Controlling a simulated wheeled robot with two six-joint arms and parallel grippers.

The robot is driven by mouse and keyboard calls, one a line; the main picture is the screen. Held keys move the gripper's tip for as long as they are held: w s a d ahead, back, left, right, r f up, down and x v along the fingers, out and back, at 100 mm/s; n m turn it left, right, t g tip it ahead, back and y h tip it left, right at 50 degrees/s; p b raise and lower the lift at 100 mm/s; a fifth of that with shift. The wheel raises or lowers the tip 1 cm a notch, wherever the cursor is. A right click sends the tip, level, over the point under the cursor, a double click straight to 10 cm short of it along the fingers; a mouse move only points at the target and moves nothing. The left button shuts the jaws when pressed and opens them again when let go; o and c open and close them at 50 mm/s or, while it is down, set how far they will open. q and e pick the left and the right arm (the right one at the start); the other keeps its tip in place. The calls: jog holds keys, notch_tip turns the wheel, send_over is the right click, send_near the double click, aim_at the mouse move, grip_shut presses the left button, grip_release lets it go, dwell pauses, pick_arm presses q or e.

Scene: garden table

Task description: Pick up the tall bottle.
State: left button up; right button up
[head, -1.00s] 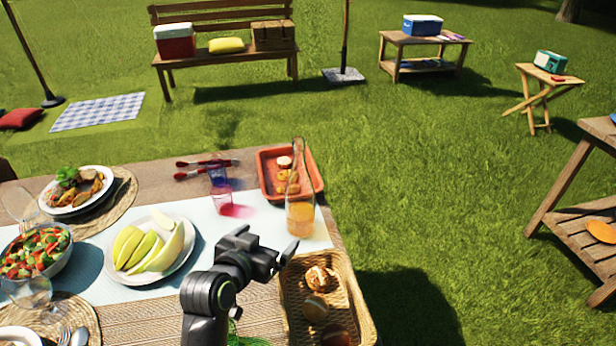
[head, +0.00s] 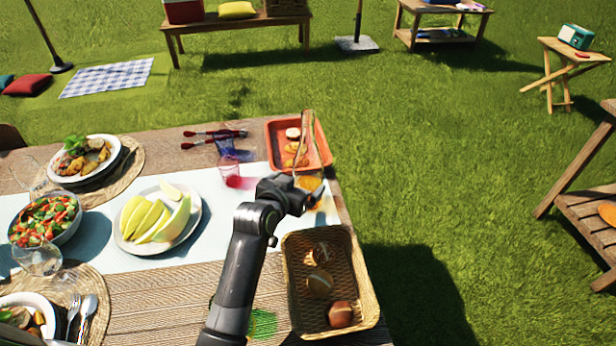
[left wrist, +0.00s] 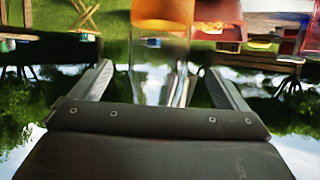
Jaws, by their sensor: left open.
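The tall clear bottle (head: 309,182) holds orange juice in its lower part and stands upright near the table's right end. My left gripper (head: 308,198) is at the bottle, partly covering its lower part in the head view. In the left wrist view, which looks upside down, the bottle (left wrist: 160,45) shows between the two spread fingers of my left gripper (left wrist: 160,78). The gripper is open. I cannot tell whether either finger touches the glass. My right gripper is not in view.
An orange-red tray (head: 323,150) with food lies just behind the bottle. A wicker basket (head: 368,290) of bread rolls is in front of it. Pink (head: 229,172) and blue (head: 225,147) tumblers stand to the left. A plate of melon slices (head: 190,222) is farther left.

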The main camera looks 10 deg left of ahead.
aim_at(308, 175)
pick_arm(q)
jog(key=shift+x, duration=3.3)
jog(key=c, duration=1.6)
jog(key=shift+d+r, duration=0.1)
jog(key=shift+c, duration=0.2)
